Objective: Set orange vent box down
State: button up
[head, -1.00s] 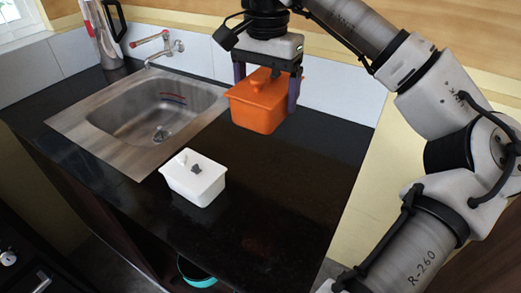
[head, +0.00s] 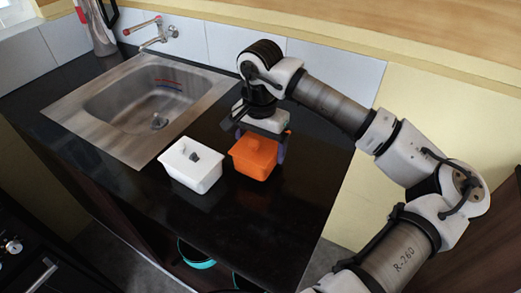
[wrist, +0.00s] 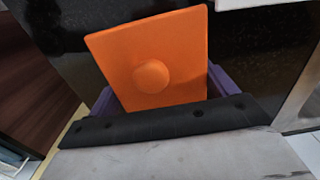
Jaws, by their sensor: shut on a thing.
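The counter's front edge is close, with free room in front of the orange box.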

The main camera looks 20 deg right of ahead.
jog(key=shift+f, duration=1.4)
jog(key=shift+f, duration=0.15)
jog(key=o, duration=1)
jog(key=shift+o, duration=0.2)
